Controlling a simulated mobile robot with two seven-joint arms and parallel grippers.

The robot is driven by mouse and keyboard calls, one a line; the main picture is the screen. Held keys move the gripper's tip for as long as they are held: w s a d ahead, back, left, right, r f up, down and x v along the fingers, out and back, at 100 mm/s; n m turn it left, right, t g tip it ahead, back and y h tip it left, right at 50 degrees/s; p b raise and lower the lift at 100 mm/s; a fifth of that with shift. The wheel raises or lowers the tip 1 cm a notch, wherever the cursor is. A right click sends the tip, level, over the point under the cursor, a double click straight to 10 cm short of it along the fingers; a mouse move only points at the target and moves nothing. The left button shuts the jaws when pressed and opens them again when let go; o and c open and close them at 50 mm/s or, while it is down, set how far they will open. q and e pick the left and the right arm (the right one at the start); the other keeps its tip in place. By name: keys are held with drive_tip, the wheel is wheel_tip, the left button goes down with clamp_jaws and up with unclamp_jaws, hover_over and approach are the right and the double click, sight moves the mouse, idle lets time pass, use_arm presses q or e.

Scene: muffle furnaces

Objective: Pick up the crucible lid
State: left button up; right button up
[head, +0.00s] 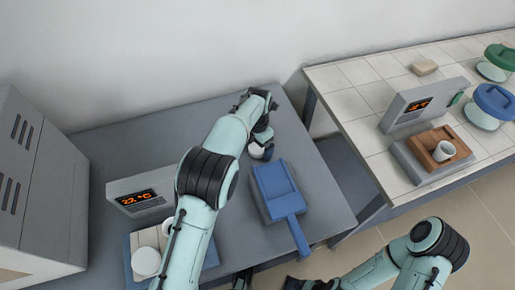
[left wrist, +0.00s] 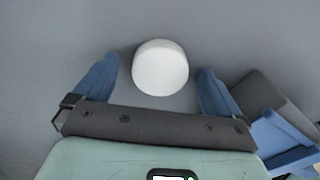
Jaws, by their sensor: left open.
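A small white round piece, which looks like the crucible lid (left wrist: 160,67), is on the grey bench top. In the left wrist view it lies between the tips of my open blue fingers, with gaps on both sides. My left gripper (left wrist: 158,72) is pointed down at it and holds nothing. In the head view the left gripper (head: 263,147) is over the far right part of the bench, and the white piece (head: 255,151) is partly hidden by it. My right gripper (head: 312,284) is cut by the bottom edge; its jaws are unclear.
A display unit (head: 143,200) and white round pieces (head: 146,262) are at the left.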

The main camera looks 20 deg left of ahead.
use_arm(q)
drive_tip(key=c, duration=1.1)
